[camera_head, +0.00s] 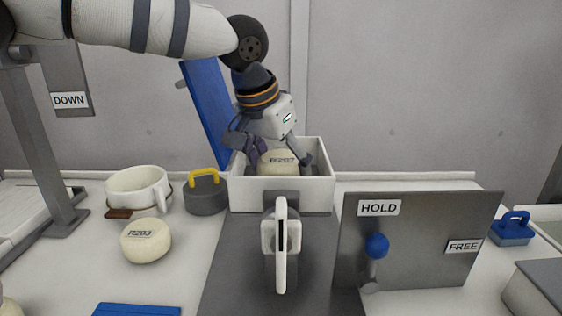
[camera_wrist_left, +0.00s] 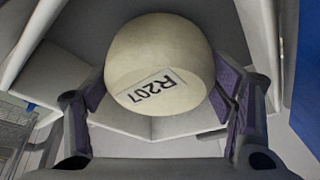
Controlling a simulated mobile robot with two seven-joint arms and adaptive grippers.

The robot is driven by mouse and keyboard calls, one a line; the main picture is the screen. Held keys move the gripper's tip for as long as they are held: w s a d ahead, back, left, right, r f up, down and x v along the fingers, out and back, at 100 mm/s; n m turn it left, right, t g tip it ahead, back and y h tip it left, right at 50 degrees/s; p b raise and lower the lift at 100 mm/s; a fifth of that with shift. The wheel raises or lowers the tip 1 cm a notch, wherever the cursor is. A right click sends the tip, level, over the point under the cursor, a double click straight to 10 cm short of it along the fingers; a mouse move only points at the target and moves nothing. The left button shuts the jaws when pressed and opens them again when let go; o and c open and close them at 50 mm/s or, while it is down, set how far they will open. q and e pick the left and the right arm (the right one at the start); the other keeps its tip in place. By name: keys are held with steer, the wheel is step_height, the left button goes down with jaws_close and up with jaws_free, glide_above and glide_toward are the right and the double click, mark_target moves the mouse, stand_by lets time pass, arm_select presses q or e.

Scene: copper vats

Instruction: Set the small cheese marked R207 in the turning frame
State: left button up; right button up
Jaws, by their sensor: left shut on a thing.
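The small cheese marked R207 (camera_head: 283,161) is a pale round cheese inside the white open box (camera_head: 283,194). My left gripper (camera_head: 281,153) reaches down into the box from above and is shut on this cheese. In the left wrist view the cheese (camera_wrist_left: 160,62) sits between the two purple-padded fingers (camera_wrist_left: 163,95), its label readable. The box's front wall hides the lower part of the cheese, so I cannot tell if it touches the bottom. I cannot tell for sure which thing is the turning frame. My right gripper is not in view.
A cheese marked R203 (camera_head: 146,240) lies on the table at left, near a white pot (camera_head: 138,189) and a grey weight with a yellow handle (camera_head: 205,193). A HOLD/FREE panel (camera_head: 420,240) with a blue-knobbed lever stands at right.

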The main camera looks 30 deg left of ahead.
arm_select(q)
steer(key=shift+r, duration=0.1)
steer(key=o, duration=1.6)
steer(key=shift+r, duration=3.45)
